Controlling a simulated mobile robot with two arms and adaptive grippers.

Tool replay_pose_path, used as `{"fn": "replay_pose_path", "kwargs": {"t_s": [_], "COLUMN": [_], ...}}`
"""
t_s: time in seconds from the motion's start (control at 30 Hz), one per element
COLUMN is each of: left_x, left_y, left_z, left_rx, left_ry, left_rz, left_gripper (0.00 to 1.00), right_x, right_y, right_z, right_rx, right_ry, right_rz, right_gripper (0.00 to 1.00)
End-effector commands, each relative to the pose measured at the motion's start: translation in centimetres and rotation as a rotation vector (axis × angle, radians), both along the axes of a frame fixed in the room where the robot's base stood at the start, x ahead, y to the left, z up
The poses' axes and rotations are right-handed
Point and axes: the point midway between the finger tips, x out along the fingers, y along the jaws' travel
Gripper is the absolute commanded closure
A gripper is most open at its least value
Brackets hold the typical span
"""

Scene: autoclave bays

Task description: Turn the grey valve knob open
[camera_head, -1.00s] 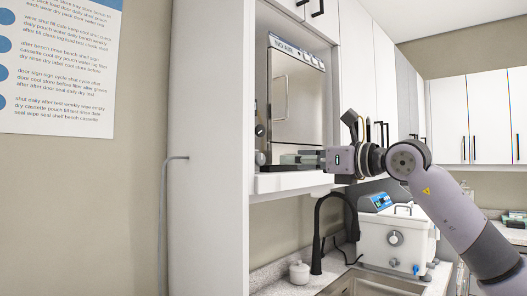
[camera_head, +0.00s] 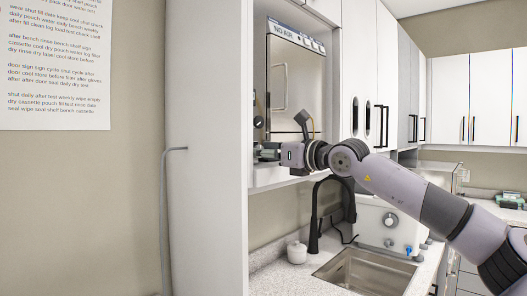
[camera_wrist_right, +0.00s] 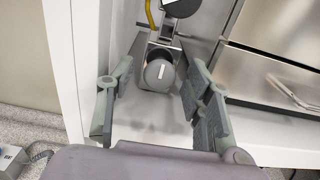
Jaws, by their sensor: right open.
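The grey valve knob (camera_wrist_right: 159,74) shows in the right wrist view as a round grey cap with a white mark, beside the steel autoclave front. My right gripper (camera_wrist_right: 160,82) is open, with one finger on each side of the knob. The fingers look apart from it, though I cannot tell the exact depth. In the head view my right gripper (camera_head: 267,152) reaches into the cabinet bay at the lower left of the autoclave (camera_head: 296,85). The grey knob is hidden there behind the gripper. My left gripper is not in view.
A dark knob (camera_wrist_right: 182,7) sits just beyond the grey one, with a yellow hose beside it. The cabinet side wall (camera_wrist_right: 68,65) stands close on the left. Below the bay are a black faucet (camera_head: 316,215), a sink (camera_head: 365,272) and a white bath unit (camera_head: 385,224).

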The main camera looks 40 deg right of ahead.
Motion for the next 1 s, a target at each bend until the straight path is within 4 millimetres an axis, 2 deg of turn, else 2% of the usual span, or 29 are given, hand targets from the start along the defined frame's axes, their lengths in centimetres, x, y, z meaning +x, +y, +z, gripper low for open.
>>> {"fn": "replay_pose_path", "kwargs": {"t_s": [0.07, 0.73, 1.0], "left_x": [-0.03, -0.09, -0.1], "left_y": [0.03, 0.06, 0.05], "left_z": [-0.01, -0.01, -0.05], "left_rx": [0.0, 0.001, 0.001], "left_ry": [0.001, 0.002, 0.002], "left_rz": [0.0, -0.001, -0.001], "left_gripper": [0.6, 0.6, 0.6], "right_x": [-0.01, -0.03, -0.03], "right_y": [0.01, -0.01, -0.01], "right_z": [0.01, 0.0, 0.01], "right_rx": [0.0, 0.0, -0.019], "right_ry": [0.0, 0.001, -0.002], "right_rz": [0.0, 0.0, 0.0], "right_gripper": [0.54, 0.99, 1.0]}}
